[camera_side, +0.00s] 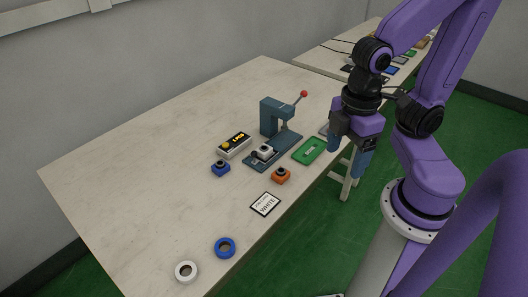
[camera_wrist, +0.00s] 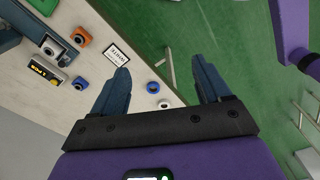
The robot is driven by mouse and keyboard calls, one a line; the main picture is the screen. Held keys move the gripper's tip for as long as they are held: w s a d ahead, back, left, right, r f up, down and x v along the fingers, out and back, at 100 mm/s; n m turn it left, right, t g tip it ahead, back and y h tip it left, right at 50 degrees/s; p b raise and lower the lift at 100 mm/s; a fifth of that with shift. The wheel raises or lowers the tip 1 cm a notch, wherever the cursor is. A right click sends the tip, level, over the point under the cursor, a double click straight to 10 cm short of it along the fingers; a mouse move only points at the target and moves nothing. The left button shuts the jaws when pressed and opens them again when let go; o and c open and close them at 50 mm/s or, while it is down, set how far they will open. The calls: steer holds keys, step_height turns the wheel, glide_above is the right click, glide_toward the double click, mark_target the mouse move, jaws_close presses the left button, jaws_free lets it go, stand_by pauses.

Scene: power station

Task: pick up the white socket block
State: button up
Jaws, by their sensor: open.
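The white socket block (camera_side: 264,152) has a dark round opening on top and sits on the base of the blue-grey press (camera_side: 270,116). It also shows at the upper left of the wrist view (camera_wrist: 50,49), outside the space between my fingers. My gripper (camera_side: 347,153) is open and empty, with its fingers pointing down. In the side view it is right of the block, by the table's right edge and apart from the block. The wrist view shows its two fingers (camera_wrist: 160,66) spread, with table edge and green floor between them.
A blue block (camera_side: 221,169) and an orange block (camera_side: 281,175) flank the press base. A green tray (camera_side: 309,150), a black-and-yellow display box (camera_side: 234,145) and a card reading WHITE (camera_side: 265,204) lie near. Blue (camera_side: 217,248) and white (camera_side: 178,272) rings lie at the front. The table's left is clear.

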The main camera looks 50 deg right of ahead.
steer(key=w+a+n, duration=0.1)
steer(key=w+a, duration=0.1)
steer(key=w, duration=0.7)
steer(key=n, duration=0.4)
glide_above(264, 148)
step_height(264, 148, down, 7)
step_height(264, 148, down, 18)
steer(key=shift+r, duration=0.25)
steer(key=c, duration=1.2)
